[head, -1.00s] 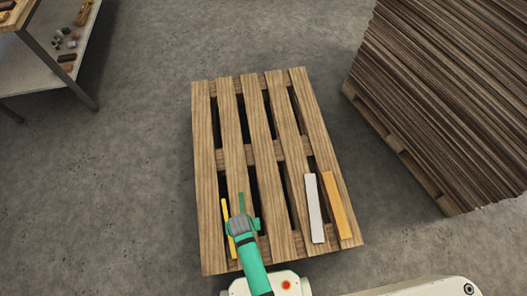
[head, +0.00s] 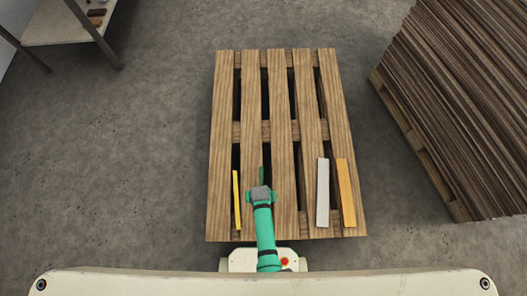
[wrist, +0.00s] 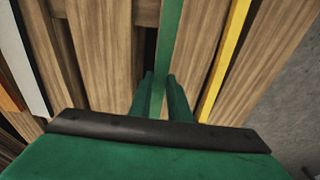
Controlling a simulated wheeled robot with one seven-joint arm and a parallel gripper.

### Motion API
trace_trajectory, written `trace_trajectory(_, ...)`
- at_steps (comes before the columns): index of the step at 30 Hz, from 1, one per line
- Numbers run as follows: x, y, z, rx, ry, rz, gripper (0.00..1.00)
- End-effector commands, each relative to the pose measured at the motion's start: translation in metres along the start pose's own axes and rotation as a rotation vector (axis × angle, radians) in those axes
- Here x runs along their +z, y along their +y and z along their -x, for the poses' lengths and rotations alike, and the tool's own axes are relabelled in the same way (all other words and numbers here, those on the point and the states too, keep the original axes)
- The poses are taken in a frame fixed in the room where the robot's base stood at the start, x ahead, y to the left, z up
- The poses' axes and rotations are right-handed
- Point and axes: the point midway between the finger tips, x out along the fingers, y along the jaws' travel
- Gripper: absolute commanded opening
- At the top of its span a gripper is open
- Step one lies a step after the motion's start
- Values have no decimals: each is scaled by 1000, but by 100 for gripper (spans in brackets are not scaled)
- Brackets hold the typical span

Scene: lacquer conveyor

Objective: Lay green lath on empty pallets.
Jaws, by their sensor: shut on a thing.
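My gripper (head: 261,187) is shut on the green lath (wrist: 172,40), with a finger on each side of it in the wrist view. In the head view only a short end of the green lath (head: 261,175) shows beyond my gripper. It is over the near part of the wooden pallet (head: 249,90); I cannot tell whether it touches the slats. A yellow lath (head: 237,200) lies on the pallet to the left. A white lath (head: 322,193) and an orange lath (head: 346,193) lie side by side to the right.
A tall stack of dark boards (head: 465,90) stands on another pallet at the right. A table with a metal leg (head: 93,35) is at the upper left. Bare concrete floor (head: 130,160) lies open left of the pallet. The pallet's far half is clear.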

Motion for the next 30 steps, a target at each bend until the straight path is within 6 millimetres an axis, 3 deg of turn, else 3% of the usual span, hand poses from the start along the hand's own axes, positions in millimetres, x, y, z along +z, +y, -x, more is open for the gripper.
trace_trajectory(3,-10,6,-17,0,0,-1,0)
trace_trajectory(11,-18,11,-32,0,1,-1,0)
trace_trajectory(18,-14,12,-58,0,-1,1,0)
trace_trajectory(30,-13,12,-64,0,1,1,0)
